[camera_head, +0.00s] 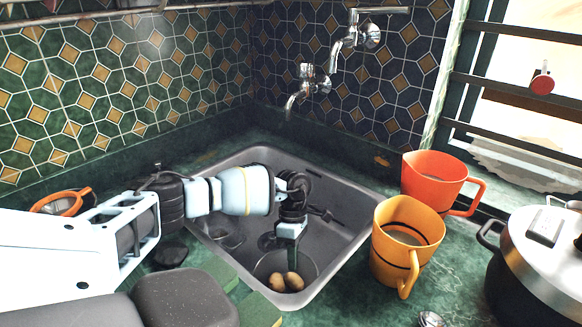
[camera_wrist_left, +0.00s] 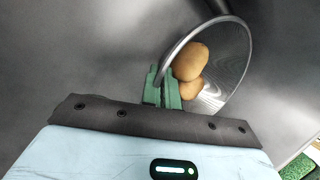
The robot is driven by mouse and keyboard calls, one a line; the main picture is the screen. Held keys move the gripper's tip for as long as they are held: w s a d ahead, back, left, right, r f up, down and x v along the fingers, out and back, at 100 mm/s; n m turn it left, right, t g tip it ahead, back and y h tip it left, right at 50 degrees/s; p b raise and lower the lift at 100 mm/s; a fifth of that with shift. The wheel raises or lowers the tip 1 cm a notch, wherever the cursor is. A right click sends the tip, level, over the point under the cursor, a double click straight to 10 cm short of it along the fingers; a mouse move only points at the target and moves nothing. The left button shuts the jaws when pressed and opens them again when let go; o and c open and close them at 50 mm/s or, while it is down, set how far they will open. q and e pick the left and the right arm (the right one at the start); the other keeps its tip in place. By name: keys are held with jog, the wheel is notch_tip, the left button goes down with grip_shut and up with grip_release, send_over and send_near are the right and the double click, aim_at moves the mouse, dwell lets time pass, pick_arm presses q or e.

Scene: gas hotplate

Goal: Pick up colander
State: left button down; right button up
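The colander (camera_head: 306,270), a round metal mesh bowl with a thin rim, is in the sink near its front edge. It holds two brown potatoes (camera_head: 293,281). In the left wrist view the colander (camera_wrist_left: 232,72) is to the right of my fingers, with the potatoes (camera_wrist_left: 190,62) against its near side. My left gripper (camera_head: 289,262) points down into the sink. In the wrist view its green fingertips (camera_wrist_left: 162,84) are close together, with the colander's rim between them. The gripper partly hides the colander in the head view. My right gripper is not in view.
The grey sink (camera_head: 345,195) is set in a green counter. A yellow jug (camera_head: 395,245) and a red jug (camera_head: 430,180) stand right of it, beside a lidded pot (camera_head: 540,255). Taps (camera_head: 352,40) hang above. Sponges (camera_head: 260,311) lie at the sink's front edge.

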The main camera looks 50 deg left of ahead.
pick_arm(q)
notch_tip(320, 180, up, 17)
jog(key=shift+r+p, duration=0.15)
jog(key=shift+p, duration=0.25)
jog(key=shift+r, duration=0.1)
